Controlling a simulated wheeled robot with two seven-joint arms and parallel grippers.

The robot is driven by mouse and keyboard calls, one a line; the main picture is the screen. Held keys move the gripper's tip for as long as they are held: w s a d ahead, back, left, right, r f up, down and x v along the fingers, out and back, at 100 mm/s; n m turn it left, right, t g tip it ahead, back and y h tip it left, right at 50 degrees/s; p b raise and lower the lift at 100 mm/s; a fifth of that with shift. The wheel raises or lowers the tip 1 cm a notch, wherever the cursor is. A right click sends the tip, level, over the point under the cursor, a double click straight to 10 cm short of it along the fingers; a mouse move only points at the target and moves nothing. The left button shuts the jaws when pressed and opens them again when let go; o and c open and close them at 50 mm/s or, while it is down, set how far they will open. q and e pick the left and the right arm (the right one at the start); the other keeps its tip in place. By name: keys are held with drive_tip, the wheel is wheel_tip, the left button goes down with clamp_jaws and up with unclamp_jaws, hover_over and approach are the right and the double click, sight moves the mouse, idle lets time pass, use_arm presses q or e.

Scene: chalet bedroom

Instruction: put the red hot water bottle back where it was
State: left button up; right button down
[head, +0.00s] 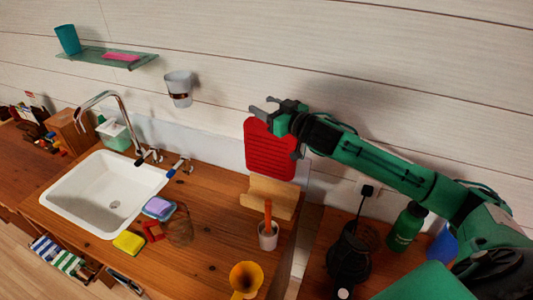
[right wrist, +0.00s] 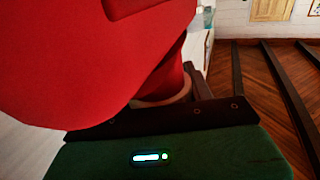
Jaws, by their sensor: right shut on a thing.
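The red hot water bottle (head: 270,152) is ribbed and hangs roughly upright near the back wall, over the right end of the wooden counter. My right gripper (head: 265,108) is at its top and shut on it. In the right wrist view the red bottle (right wrist: 95,60) fills much of the picture, with a narrower part of it at the jaws; the fingertips are hidden there. A light wooden stand (head: 284,203) is just below the bottle in the head view; I cannot tell whether they touch. My left gripper is not in view.
Near the stand are a white cup (head: 268,240) with an orange-brown handle and a yellow funnel (head: 245,277). A white sink (head: 105,195) is to the left. A green bottle (head: 406,228) and a black appliance (head: 348,262) stand below my right arm. A wall cup (head: 179,88) hangs left.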

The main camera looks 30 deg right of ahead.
sight(290, 162)
wheel_tip(290, 162, down, 14)
drive_tip(key=shift+w+p, duration=0.1)
drive_tip(key=shift+p, duration=0.75)
drive_tip(key=c, duration=0.6)
unclamp_jaws()
drive_tip(key=shift+f, duration=0.2)
drive_tip(key=shift+c, duration=0.2)
drive_tip(key=shift+o, duration=0.2)
drive_tip(key=shift+r, duration=0.15)
drive_tip(key=shift+s, duration=0.25)
drive_tip(key=b+v, duration=0.3)
drive_tip(key=v, duration=0.7)
drive_tip(key=shift+d, duration=0.1)
drive_tip(key=shift+b+v, duration=0.4)
drive_tip(key=shift+v, duration=0.4)
